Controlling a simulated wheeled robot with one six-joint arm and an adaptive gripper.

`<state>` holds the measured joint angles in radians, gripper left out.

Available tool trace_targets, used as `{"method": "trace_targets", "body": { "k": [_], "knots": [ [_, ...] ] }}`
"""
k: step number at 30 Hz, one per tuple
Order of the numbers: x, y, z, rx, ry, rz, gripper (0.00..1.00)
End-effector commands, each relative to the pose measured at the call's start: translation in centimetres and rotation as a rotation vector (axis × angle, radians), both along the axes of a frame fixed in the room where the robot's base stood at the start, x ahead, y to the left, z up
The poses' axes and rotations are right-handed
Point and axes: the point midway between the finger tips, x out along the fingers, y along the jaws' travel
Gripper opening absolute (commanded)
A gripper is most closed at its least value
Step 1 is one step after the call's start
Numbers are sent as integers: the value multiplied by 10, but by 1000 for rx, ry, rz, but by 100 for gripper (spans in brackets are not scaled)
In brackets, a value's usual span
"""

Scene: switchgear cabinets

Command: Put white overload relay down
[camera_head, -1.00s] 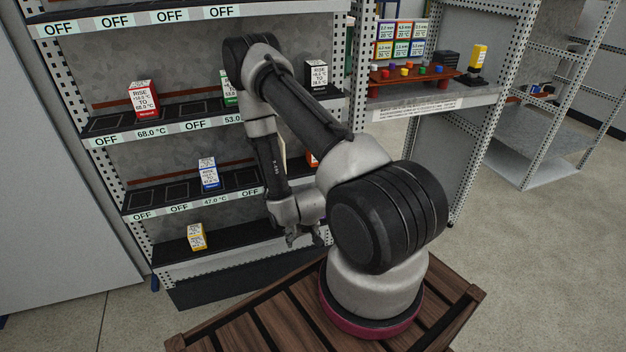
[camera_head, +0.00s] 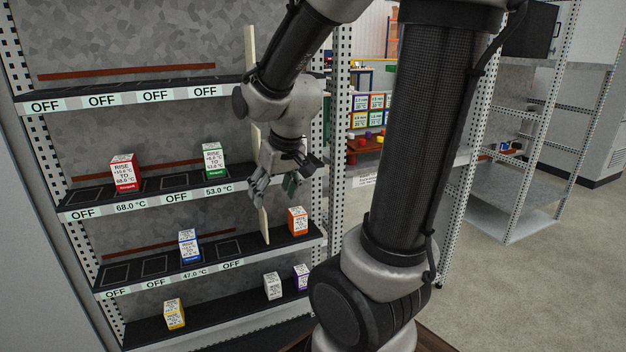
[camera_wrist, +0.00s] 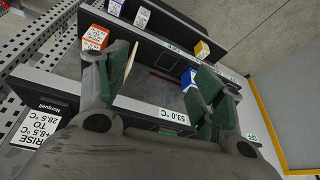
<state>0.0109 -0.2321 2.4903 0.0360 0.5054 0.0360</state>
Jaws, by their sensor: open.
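The white overload relay (camera_head: 272,286) stands on the black bottom shelf (camera_head: 230,307), left of a purple-marked relay (camera_head: 301,277). It also shows small at the top of the wrist view (camera_wrist: 142,18). My gripper (camera_head: 275,188) is open and empty, pointing down in front of the rack, well above the white relay and apart from it. In the wrist view my two fingers (camera_wrist: 157,75) are spread with nothing between them.
An orange relay (camera_head: 297,221) and a blue relay (camera_head: 188,246) stand on the shelf above. Red (camera_head: 125,173) and green (camera_head: 213,161) relays stand higher. A yellow relay (camera_head: 174,314) is on the bottom shelf. A pale upright strip (camera_head: 257,150) is beside my gripper.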

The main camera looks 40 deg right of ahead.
Motion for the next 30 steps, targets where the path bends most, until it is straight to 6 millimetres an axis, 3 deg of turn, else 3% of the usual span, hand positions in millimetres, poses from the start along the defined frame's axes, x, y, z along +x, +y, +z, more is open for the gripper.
{"method": "trace_targets", "body": {
  "k": [1, 4, 9, 12, 16, 30],
  "knots": [
    [-20, 1, 21, -5, -14, 12, 68],
    [-61, 1, 49, -15, -12, 34, 68],
    [-117, 1, 72, -31, -5, 55, 68],
    [-135, 0, 77, -36, -1, 62, 68],
    [-143, 0, 79, -40, 3, 65, 68],
    [-143, 0, 79, -38, 3, 64, 68]
  ]
}}
